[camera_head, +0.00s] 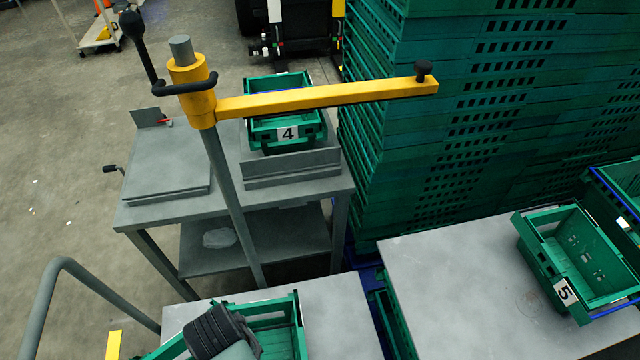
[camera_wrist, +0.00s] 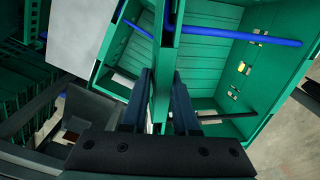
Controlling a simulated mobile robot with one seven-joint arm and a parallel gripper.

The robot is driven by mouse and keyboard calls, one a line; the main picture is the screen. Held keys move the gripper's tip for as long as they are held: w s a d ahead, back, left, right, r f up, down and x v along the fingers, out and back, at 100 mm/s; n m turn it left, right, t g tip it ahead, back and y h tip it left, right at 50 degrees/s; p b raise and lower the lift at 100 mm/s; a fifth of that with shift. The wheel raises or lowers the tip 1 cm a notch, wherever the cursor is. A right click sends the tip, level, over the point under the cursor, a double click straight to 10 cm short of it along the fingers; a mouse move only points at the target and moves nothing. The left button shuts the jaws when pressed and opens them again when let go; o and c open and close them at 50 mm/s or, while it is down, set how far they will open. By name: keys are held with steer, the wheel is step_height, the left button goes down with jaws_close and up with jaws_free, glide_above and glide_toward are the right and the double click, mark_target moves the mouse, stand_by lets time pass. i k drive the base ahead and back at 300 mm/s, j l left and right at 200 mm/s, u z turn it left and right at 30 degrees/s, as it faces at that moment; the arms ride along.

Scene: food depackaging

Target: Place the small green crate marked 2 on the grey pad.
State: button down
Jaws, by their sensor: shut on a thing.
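A green crate (camera_head: 288,334) is at the bottom of the head view on a grey tabletop, partly hidden by my arm. No number shows on it. In the wrist view, my gripper (camera_wrist: 163,100) is shut with its dark fingers on either side of an upright green crate wall (camera_wrist: 166,62). Green walls and blue bars show on both sides of that wall. The fingertips are hidden in the head view. A flat grey pad (camera_head: 165,165) with a raised back edge lies bare on the left of the far grey table.
Green crate 4 (camera_head: 262,131) stands on the far table's right, behind a grey ledge (camera_head: 290,170). A yellow arm on a post (camera_head: 320,97) reaches above it. Green crate 5 (camera_head: 575,255) is on the right table (camera_head: 450,290). Tall green stacks (camera_head: 470,110) stand behind.

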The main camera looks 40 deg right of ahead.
mark_target(473, 296)
steer(key=k+l+u, duration=0.55)
steer(key=k+u, duration=0.2)
steer(key=k+l+u, duration=0.1)
steer(key=k+u, duration=0.3)
steer(key=k+l+z, duration=0.1)
steer(key=k+z, duration=0.3)
steer(key=k+l+z, duration=0.25)
steer(key=z, duration=0.15)
steer(key=k+l+z, duration=0.4)
steer(key=i+l+z, duration=0.15)
steer(key=i, duration=0.7)
